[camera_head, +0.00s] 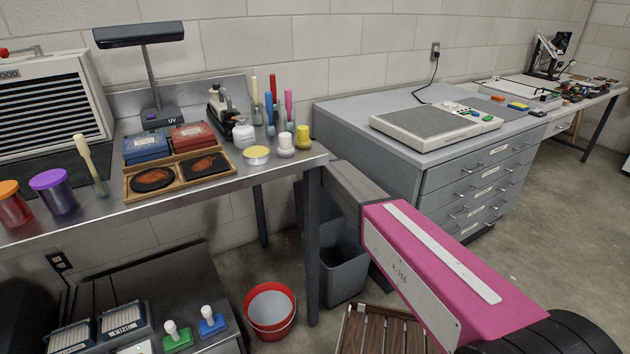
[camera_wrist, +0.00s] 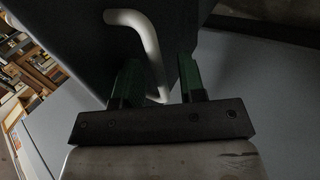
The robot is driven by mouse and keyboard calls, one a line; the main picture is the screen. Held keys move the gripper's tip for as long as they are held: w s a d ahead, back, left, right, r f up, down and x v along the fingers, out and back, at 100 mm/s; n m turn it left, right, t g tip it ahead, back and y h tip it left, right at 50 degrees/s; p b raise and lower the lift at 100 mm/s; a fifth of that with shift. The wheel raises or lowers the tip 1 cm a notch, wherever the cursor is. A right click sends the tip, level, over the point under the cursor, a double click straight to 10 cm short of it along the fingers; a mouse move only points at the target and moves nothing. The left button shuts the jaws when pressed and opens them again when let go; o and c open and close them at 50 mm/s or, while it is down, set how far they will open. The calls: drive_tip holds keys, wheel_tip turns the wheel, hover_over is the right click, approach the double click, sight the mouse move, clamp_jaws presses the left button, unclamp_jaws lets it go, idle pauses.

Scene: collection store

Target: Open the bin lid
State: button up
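In the wrist view a pale curved handle (camera_wrist: 151,45) stands out from a dark flat panel (camera_wrist: 75,30), which looks like the bin lid. My gripper (camera_wrist: 159,62) has two green fingers standing apart, with part of the handle between them. Gaps show on both sides of the handle, so the gripper is not closed on it. In the head view a grey bin (camera_head: 343,268) stands on the floor under the right end of the steel bench, partly behind a bench leg. My pink arm reaches toward this area, but the gripper itself is hidden there. I cannot make out the lid's angle.
The steel bench (camera_head: 222,188) holds jars, trays and a lamp above and left of the bin. A red-rimmed bucket (camera_head: 270,310) and a slatted wooden crate (camera_head: 385,330) stand nearby. A grey drawer cabinet (camera_head: 470,190) is at the right, with open floor beyond.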

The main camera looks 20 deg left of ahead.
drive_tip(key=shift+a+r, duration=0.1)
drive_tip(key=w+a, duration=0.8)
drive_tip(key=w, duration=0.1)
drive_tip(key=shift+a+r, duration=0.35)
drive_tip(key=shift+a, duration=0.05)
